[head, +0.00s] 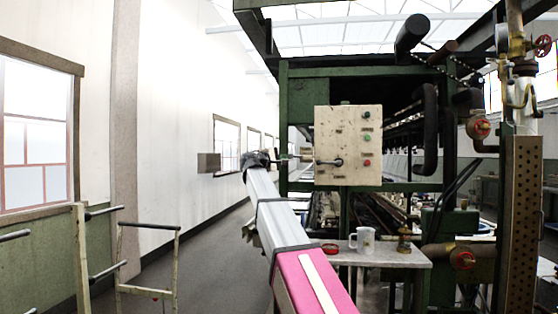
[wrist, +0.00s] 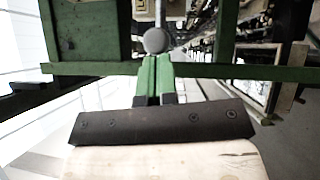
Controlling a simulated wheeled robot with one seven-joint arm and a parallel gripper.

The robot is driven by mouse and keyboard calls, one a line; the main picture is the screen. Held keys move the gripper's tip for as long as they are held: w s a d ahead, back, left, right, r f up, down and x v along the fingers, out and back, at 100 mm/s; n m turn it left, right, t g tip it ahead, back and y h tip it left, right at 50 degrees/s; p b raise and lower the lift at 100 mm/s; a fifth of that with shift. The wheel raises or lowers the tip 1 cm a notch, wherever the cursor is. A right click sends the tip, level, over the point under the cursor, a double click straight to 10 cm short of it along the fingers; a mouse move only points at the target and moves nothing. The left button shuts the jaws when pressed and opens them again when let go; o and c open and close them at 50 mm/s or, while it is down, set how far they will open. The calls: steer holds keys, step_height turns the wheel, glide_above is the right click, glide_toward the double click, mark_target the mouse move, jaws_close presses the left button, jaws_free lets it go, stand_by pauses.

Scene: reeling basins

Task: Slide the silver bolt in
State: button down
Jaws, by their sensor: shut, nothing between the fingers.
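The silver bolt shows in the wrist view as a grey rod with a round grey knob (wrist: 155,40) on its near end, straight ahead of the fingertips. My gripper (wrist: 154,62) is shut and empty, its green fingers together just short of the knob; whether they touch it I cannot tell. In the head view my gripper (head: 280,159) points right, at the left side of a pale control box (head: 348,124). A thin metal rod with a dark round end (head: 338,162) lies across the box front; I cannot tell whether it is the bolt.
A green machine frame (head: 284,110) stands behind the box. Below it a pale shelf (head: 395,254) carries a white mug (head: 363,240), a red ring-shaped thing (head: 330,248) and a brass fitting (head: 403,240). A rail stand (head: 148,260) is at lower left. The aisle floor (head: 205,262) is clear.

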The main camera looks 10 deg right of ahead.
mark_target(301, 156)
steer(key=d, duration=0.2)
steer(key=s+d, duration=0.1)
steer(key=d, duration=0.1)
steer(key=s+d, duration=0.1)
steer(key=d, duration=0.1)
steer(key=shift+d, duration=0.1)
stand_by(0.4)
